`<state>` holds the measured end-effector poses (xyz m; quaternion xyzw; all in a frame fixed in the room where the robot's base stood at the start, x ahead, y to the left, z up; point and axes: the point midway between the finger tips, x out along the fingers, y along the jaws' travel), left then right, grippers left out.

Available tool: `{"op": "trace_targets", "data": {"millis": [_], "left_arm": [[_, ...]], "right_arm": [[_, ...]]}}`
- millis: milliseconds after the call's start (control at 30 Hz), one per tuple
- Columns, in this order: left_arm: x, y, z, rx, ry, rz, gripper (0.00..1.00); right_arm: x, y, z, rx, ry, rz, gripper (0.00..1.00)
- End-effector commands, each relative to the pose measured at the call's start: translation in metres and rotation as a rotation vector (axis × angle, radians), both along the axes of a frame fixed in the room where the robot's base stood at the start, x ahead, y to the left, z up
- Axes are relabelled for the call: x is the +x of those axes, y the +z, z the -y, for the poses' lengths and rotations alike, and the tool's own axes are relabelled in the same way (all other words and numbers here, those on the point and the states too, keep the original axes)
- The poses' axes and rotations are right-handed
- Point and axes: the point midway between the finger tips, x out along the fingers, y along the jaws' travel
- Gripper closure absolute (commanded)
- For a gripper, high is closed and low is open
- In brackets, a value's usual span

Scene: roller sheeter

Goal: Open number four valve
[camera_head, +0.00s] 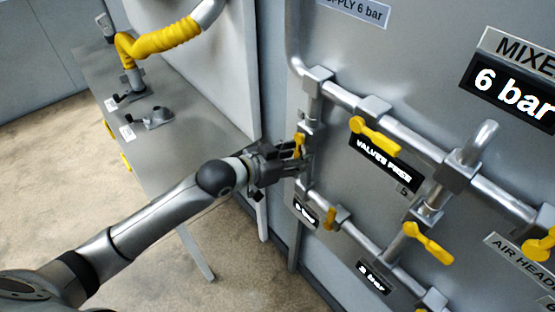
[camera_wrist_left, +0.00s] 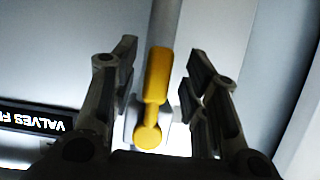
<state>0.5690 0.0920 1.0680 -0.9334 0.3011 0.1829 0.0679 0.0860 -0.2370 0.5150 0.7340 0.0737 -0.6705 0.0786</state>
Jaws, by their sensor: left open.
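Several yellow valve handles sit on the grey pipes of the panel; I cannot read a number four on any of them. My left gripper (camera_head: 296,151) reaches the leftmost vertical pipe, and a small yellow handle (camera_head: 299,142) shows at its fingertips. In the left wrist view this yellow handle (camera_wrist_left: 157,80) stands between the two spread fingers, with a gap on both sides. The left gripper (camera_wrist_left: 163,75) is open there and its fingers appear apart from the handle. The handle's mount is partly hidden. My right gripper is not in view.
Other yellow handles are at the upper pipe (camera_head: 374,134), lower pipe (camera_head: 330,218) and right pipe (camera_head: 428,243). A "VALVES FREE" label (camera_head: 384,163) is right of my gripper. Floor shows below my arm.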

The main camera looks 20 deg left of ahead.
Motion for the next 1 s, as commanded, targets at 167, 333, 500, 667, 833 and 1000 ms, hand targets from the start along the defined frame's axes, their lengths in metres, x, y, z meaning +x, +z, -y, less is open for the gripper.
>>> {"op": "trace_targets", "data": {"millis": [167,333,500,667,833,1000], "left_arm": [[-0.026,0.012,-0.019,0.004,0.0,-0.001,0.58],[-0.054,0.025,-0.038,0.005,-0.001,-0.002,0.58],[-0.071,0.034,-0.052,0.005,0.001,-0.002,0.58],[-0.079,0.04,-0.057,0.003,0.0,0.0,0.58],[-0.081,0.041,-0.058,0.001,0.0,0.0,0.58],[-0.081,0.041,-0.058,0.001,0.0,0.0,0.58]], "right_arm": [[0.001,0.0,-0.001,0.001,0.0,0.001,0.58],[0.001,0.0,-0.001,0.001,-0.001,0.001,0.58],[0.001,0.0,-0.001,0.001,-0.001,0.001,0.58],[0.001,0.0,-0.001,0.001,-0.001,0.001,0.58],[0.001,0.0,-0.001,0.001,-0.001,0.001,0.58],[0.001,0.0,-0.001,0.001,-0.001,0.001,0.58]]}}
